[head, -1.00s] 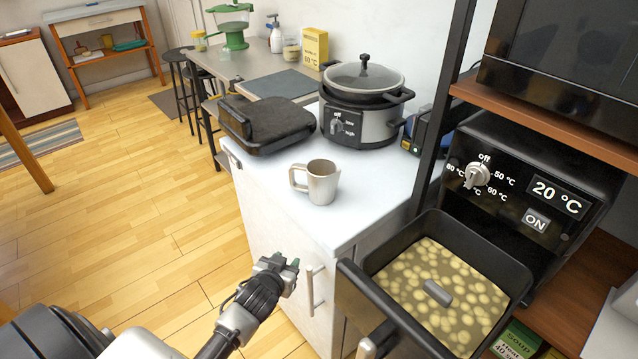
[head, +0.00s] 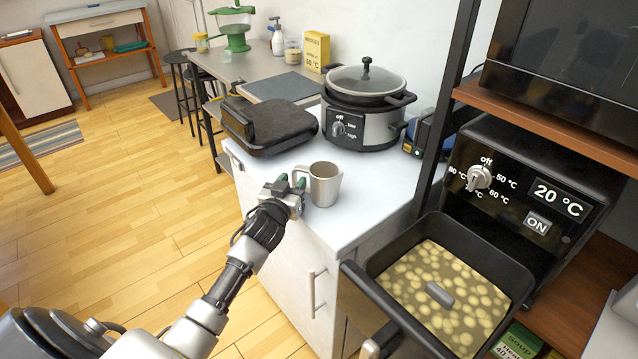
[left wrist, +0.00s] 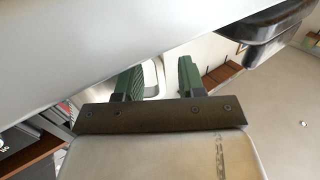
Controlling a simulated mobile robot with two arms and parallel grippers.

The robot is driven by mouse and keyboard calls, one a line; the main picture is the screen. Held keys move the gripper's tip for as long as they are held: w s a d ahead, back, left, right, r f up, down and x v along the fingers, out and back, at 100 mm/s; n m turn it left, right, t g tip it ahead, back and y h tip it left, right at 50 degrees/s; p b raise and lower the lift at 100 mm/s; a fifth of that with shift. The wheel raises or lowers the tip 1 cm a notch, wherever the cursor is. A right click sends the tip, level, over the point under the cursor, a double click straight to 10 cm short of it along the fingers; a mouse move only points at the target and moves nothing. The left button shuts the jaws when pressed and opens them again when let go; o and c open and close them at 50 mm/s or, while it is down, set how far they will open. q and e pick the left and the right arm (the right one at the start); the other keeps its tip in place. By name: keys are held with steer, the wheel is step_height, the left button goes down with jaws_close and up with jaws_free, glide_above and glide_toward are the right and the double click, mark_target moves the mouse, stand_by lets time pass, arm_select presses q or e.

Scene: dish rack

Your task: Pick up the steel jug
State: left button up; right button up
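The steel jug (head: 326,187) stands upright on the white counter near its front left edge, its handle facing left toward my left gripper. My left gripper (head: 291,182) is at the counter edge, just left of the jug, with its fingers at the handle. In the left wrist view, its two green fingers (left wrist: 158,80) are spread apart. A pale curved part, seemingly the jug's handle, shows between or just beyond them; whether they touch it I cannot tell. My right gripper is not in view.
A black grill press (head: 265,124) and a slow cooker (head: 362,118) stand behind the jug on the counter (head: 285,215). An open black fryer drawer (head: 480,245) full of round pieces juts out at the right. A black shelf post (head: 447,100) rises right of the jug.

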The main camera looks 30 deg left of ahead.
arm_select(q)
steer(key=w, duration=0.3)
steer(key=shift+w+a, duration=0.3)
steer(key=shift+a, duration=0.05)
jaws_close()
